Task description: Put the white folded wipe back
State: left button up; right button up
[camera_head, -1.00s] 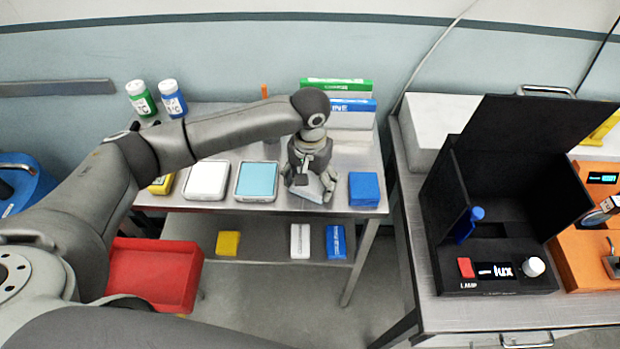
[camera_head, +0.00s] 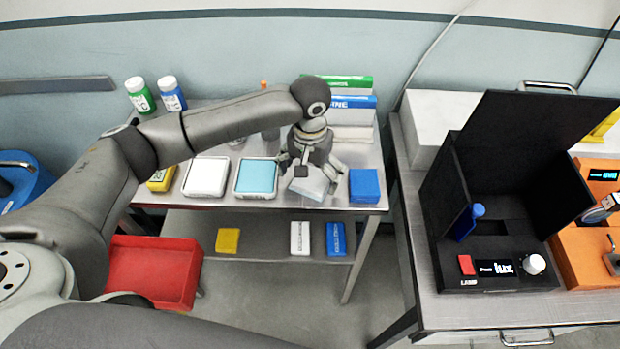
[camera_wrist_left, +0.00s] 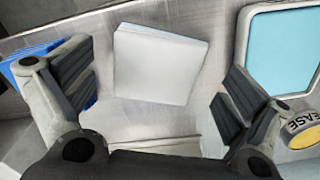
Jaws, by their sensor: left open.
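The white folded wipe (camera_head: 310,184) lies on the steel side table between the light-blue pad and the blue block. In the left wrist view the wipe (camera_wrist_left: 158,65) is a white square lying between the spread fingers, a little beyond the tips and touched by neither. My left gripper (camera_head: 312,180) is open just above it, and its fingers show on both sides in the left wrist view (camera_wrist_left: 155,85). Nothing is held. My right gripper is not in view.
A light-blue pad in a white tray (camera_head: 257,177) and a white tray (camera_head: 206,177) are to the left. A blue block (camera_head: 364,186) is close on the right. Green and blue boxes (camera_head: 345,101) stand behind. A lower shelf (camera_head: 265,233) holds small packs; a red bin (camera_head: 152,272) is below left.

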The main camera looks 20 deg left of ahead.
aim_at(310, 179)
pick_arm(q)
notch_tip(310, 179, up, 10)
jog(key=b, duration=0.1)
jog(key=shift+r+b, duration=0.25)
jog(key=shift+b, duration=0.15)
